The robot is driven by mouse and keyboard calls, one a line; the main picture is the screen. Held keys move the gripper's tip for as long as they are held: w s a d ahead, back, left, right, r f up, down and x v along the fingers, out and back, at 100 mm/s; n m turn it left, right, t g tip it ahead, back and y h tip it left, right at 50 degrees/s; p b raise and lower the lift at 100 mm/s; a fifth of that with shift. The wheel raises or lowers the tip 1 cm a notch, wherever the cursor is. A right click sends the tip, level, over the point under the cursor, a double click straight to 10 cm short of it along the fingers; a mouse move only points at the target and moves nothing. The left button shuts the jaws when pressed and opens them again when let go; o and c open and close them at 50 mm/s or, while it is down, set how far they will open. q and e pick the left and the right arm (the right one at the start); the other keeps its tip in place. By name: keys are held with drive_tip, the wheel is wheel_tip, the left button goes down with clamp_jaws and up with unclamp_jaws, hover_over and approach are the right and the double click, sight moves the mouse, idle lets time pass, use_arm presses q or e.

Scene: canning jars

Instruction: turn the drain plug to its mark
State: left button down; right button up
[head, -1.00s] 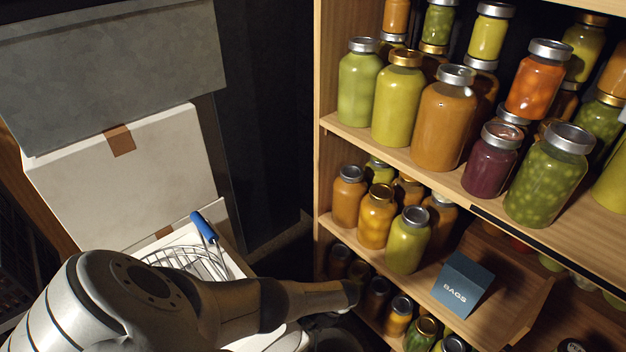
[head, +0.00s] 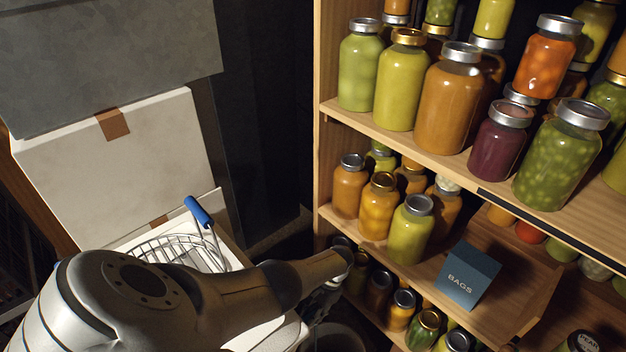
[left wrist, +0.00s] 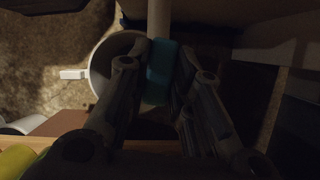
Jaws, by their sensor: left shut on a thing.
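In the left wrist view my left gripper (left wrist: 160,85) is shut on a teal block-like piece (left wrist: 160,70), which I take to be the drain plug. A pale pipe (left wrist: 158,18) runs away just beyond it. The picture is dark and I cannot make out a mark on the plug. In the head view my left gripper (head: 322,298) is small and dim, low beside the shelf, and the plug cannot be made out there. My right gripper is in neither view.
A round grey vessel (left wrist: 100,75) with a white handle (left wrist: 73,74) lies beside the plug. Wooden shelves (head: 328,106) of filled jars stand to the right, with a blue BAGS box (head: 467,275). A wire basket (head: 175,250) and white boxes (head: 120,165) are at the left.

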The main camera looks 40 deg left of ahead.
use_arm(q)
drive_tip(key=shift+n+h, duration=0.3)
drive_tip(key=shift+n, duration=0.4)
drive_tip(key=c, duration=1.3)
unclamp_jaws()
drive_tip(key=v, duration=1.2)
drive_tip(key=shift+w, duration=0.15)
drive_tip(key=shift+f, duration=0.1)
